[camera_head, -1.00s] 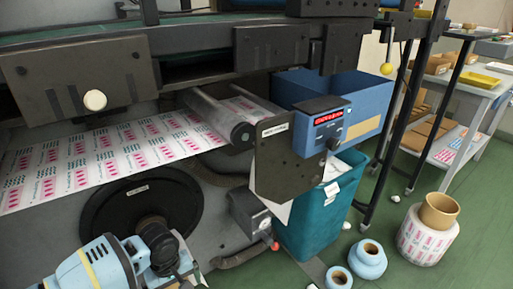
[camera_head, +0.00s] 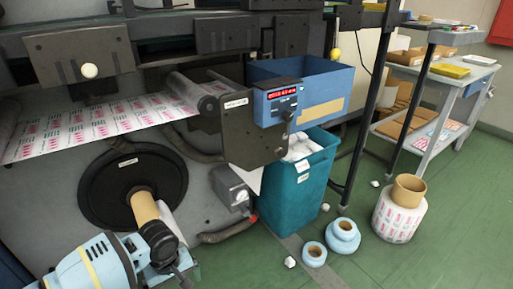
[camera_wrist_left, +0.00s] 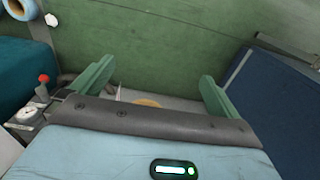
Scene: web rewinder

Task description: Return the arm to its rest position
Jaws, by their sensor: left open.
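My left arm (camera_head: 100,265) is light blue with a dark joint and reaches in from the bottom left of the head view, in front of the machine. Its gripper end is mostly hidden at the bottom edge there. In the left wrist view, my left gripper (camera_wrist_left: 152,86) has its two green fingers wide apart with nothing gripped. A tan round edge (camera_wrist_left: 147,102) shows low between the fingers, partly hidden by the gripper body. A tan core (camera_head: 145,206) stands out from the black disc (camera_head: 103,190), partly behind my arm's joint. My right gripper is not in view.
The printed web (camera_head: 85,125) crosses the machine on the left. A teal bin (camera_head: 292,200) stands below the blue box (camera_head: 330,95). Blue rolls (camera_head: 342,236) and a large printed roll (camera_head: 398,218) stand on the green floor. A shelf table (camera_head: 445,90) is at the back right. Floor at front right is clear.

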